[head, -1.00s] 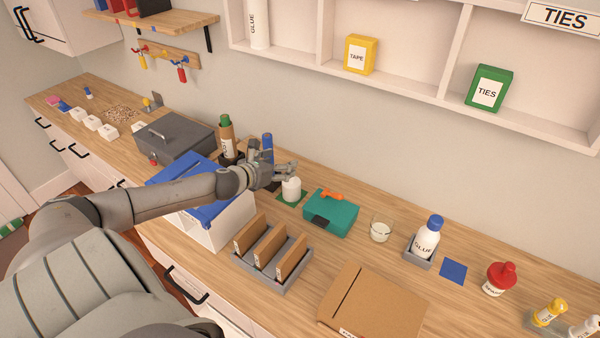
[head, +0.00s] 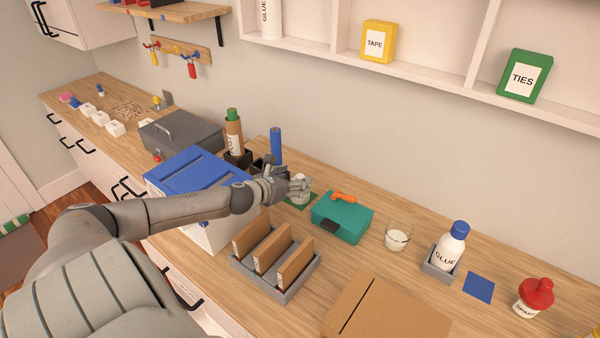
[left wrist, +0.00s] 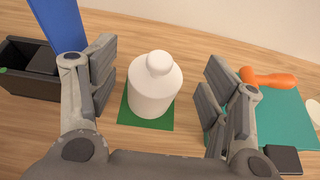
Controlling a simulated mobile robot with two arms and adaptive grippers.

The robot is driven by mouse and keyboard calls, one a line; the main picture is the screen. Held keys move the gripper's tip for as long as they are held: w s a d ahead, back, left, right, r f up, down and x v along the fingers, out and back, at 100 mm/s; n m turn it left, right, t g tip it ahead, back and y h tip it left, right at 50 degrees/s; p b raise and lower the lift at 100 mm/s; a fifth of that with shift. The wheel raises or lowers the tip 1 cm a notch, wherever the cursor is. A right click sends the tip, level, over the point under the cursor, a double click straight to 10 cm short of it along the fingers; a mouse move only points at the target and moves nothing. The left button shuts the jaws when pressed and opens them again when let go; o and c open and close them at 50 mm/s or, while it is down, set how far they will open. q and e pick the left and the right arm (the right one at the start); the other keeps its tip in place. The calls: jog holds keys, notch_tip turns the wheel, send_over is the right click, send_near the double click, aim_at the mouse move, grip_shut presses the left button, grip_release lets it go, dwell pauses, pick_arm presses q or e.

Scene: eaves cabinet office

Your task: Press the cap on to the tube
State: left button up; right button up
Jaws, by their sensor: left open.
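A brown tube (head: 234,142) with a green top (head: 232,115) stands in a dark holder at the back of the counter. I cannot tell whether the green part is a cap or how firmly it sits. A blue tube (head: 276,146) stands to its right; its lower part shows in the left wrist view (left wrist: 60,22). My left gripper (head: 297,187) is open, its fingers on either side of a white bottle (left wrist: 154,88) on a green mat (left wrist: 146,122). In the left wrist view there are gaps between bottle and fingers. My right gripper is out of view.
A teal case (head: 340,220) with an orange handle is close right of my left gripper. A blue-lidded box (head: 186,170) is under my left arm. A divided tray (head: 290,289) is in front. A glass (head: 397,237) and glue bottle (head: 452,246) stand farther right.

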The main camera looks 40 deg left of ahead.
aim_at(299, 176)
pick_arm(q)
jog(key=shift+w, duration=0.3)
jog(key=shift+w+a+f, duration=0.1)
jog(key=shift+w+f, duration=0.2)
jog(key=shift+w, duration=0.25)
jog(key=shift+w+f, duration=0.15)
jog(key=shift+w, duration=0.1)
jog(key=shift+p+x, duration=0.65)
jog(key=shift+x, duration=0.1)
jog(key=shift+p+x, duration=0.3)
jog(key=shift+x, duration=1.5)
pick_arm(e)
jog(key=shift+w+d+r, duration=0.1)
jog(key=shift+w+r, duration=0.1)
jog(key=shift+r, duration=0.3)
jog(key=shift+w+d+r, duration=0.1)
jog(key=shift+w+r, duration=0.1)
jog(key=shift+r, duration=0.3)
pick_arm(q)
jog(key=shift+c, duration=0.4)
jog(key=c, duration=0.7)
jog(key=shift+c, duration=0.2)
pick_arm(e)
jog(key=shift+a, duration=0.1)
pick_arm(q)
jog(key=shift+c, duration=0.4)
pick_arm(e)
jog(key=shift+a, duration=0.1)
